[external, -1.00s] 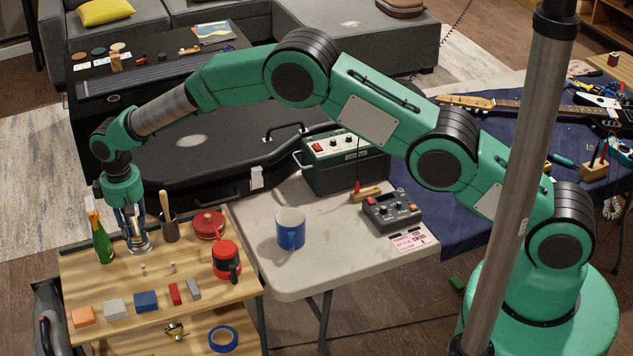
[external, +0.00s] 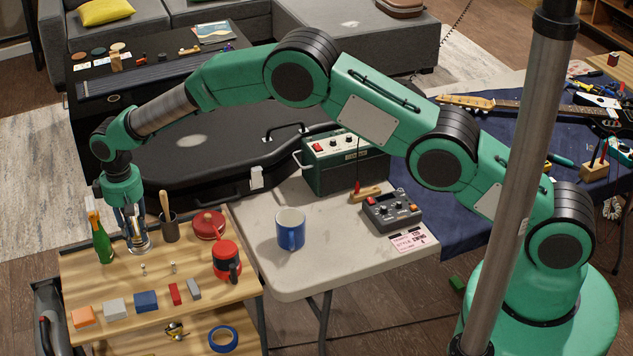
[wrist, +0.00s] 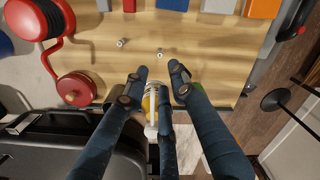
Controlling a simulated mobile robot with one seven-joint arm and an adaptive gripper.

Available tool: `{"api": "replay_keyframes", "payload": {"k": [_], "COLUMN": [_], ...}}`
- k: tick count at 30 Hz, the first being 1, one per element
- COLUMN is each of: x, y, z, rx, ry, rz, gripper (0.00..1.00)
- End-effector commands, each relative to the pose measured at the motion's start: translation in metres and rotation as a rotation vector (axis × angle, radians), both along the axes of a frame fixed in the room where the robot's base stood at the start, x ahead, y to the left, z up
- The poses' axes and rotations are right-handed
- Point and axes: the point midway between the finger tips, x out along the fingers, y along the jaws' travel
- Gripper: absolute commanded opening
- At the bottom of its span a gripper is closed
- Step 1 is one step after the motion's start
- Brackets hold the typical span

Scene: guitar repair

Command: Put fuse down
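Two small metallic cylinders, fuse-like, stand apart on the wooden table: one fuse (external: 143,268) close in front of my gripper, another (external: 173,267) to its right. They also show in the wrist view as a nearer fuse (wrist: 159,52) and a farther-left one (wrist: 121,43). My gripper (external: 138,238) points down over the back left of the table, its dark fingers spread (wrist: 159,82). Neither fuse is between the fingers. A pale, partly yellow object (wrist: 153,101) shows between and behind them, mostly hidden; I cannot tell whether they touch it.
A green bottle (external: 102,240) stands close left of my gripper, a dark cup with a wooden handle (external: 169,228) close right. Several coloured blocks (external: 146,301) line the front.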

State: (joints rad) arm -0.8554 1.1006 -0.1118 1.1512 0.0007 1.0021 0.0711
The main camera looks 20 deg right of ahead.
Motion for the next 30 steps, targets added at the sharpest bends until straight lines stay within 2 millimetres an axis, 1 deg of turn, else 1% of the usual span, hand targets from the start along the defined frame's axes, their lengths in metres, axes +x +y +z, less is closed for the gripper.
{"api": "replay_keyframes", "payload": {"k": [5,8,11,14,18,20,21,26,27,29,30], "x": [0.004,0.009,0.017,0.027,0.042,0.047,0.050,0.058,0.060,0.060,0.061], "y": [-0.005,-0.012,-0.024,-0.045,-0.081,-0.098,-0.110,-0.156,-0.169,-0.186,-0.199], "z": [0.008,0.020,0.039,0.066,0.112,0.132,0.145,0.194,0.206,0.223,0.234], "rx": [0.004,0.008,0.015,0.023,0.039,0.046,0.050,0.067,0.071,0.078,0.082], "ry": [-0.004,-0.007,-0.013,-0.022,-0.038,-0.045,-0.050,-0.070,-0.076,-0.084,-0.089], "rz": [-0.006,-0.015,-0.028,-0.049,-0.084,-0.100,-0.111,-0.152,-0.163,-0.178,-0.189], "gripper": [0.26,0.26,0.26,0.26,0.26,0.26,0.26,0.26,0.26,0.26,0.26]}}
